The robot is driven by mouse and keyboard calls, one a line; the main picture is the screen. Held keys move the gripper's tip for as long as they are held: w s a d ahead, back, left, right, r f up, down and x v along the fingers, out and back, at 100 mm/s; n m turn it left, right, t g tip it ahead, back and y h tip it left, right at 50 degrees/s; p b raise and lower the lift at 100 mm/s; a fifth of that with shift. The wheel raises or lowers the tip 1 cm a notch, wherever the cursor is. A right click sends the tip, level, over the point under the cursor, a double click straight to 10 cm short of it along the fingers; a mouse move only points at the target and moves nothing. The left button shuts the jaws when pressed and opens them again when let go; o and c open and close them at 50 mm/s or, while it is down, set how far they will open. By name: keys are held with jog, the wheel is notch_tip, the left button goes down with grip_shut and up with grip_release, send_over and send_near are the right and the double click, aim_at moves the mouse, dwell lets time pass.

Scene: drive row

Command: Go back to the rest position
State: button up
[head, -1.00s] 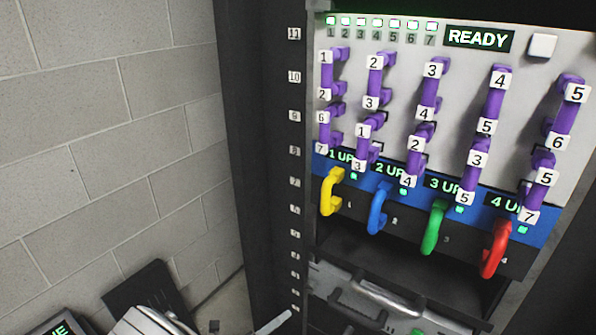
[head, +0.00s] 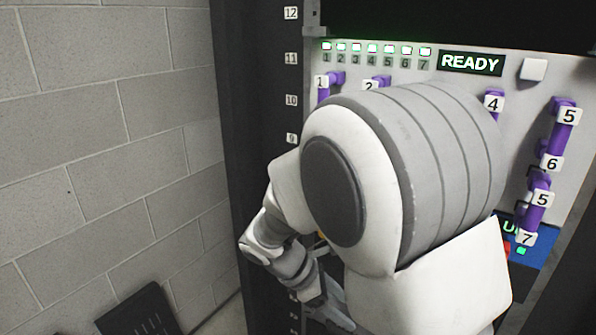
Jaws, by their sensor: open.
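My own white and grey arm fills the middle and lower right of the head view, close to the camera. It stands in front of the rack panel. Its thinner links fold down to the lower middle of the picture.
A panel (head: 477,86) with a READY display (head: 470,63) and a row of green lights carries purple numbered handles (head: 566,114). A dark rack post (head: 252,80) and a block wall (head: 90,140) stand left.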

jog(key=s+d+r+m+t+y, duration=0.2)
jog(key=s+d+r+m+y, duration=0.15)
jog(key=s+r+m, duration=0.45)
jog(key=s+d+r+m+t+y, duration=0.2)
jog(key=s+r+m+t+y, duration=0.15)
jog(key=s+r+m, duration=0.5)
notch_tip(320, 180, up, 16)
jog(key=w+m+p, duration=0.1)
jog(key=m+p, duration=0.1)
jog(key=p, duration=1.6)
jog(key=shift+w+r+g+y, duration=0.2)
jog(key=shift+w+g+y, duration=0.1)
jog(key=shift+g, duration=0.05)
jog(key=shift+d, duration=0.1)
